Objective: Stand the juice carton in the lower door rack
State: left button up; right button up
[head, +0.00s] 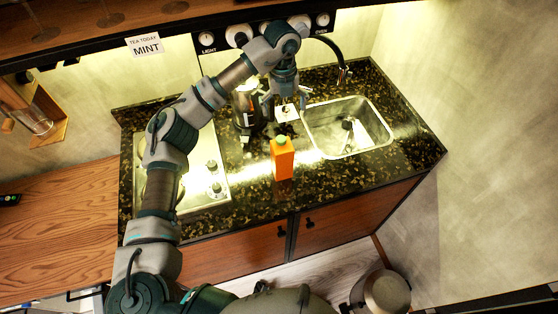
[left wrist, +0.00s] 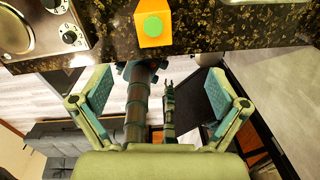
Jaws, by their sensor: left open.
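My left gripper (head: 285,107) is above the counter, behind and above the carton in the head view. In the left wrist view its two fingers (left wrist: 158,80) are wide apart with nothing between them. Slim dark links of mine show beyond them; I cannot make out my right gripper's fingers. The lower door rack is not visible.
A sink (head: 350,128) with a curved black tap (head: 338,62) lies right of the carton. A dark coffee maker (head: 246,110) stands close to the left gripper. A hob (head: 200,170) is at the left. The counter's front edge is near the carton.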

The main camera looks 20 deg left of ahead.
pick_arm(q)
jog(key=n, duration=0.1)
jog(key=p, duration=0.2)
send_near(282, 141)
jog(key=shift+n, duration=0.3)
jog(key=f, duration=0.4)
jog(key=w+f, duration=0.1)
jog(key=f, duration=0.1)
jog(key=shift+d+f, duration=0.35)
jog(key=shift+d, duration=0.05)
jog(key=f, duration=0.3)
jog(key=s+f+p, duration=0.1)
jog(key=shift+a+f, duration=0.3)
jog(key=shift+f, duration=0.6)
jog(key=shift+d, duration=0.1)
grip_shut()
jog(key=shift+r, duration=0.1)
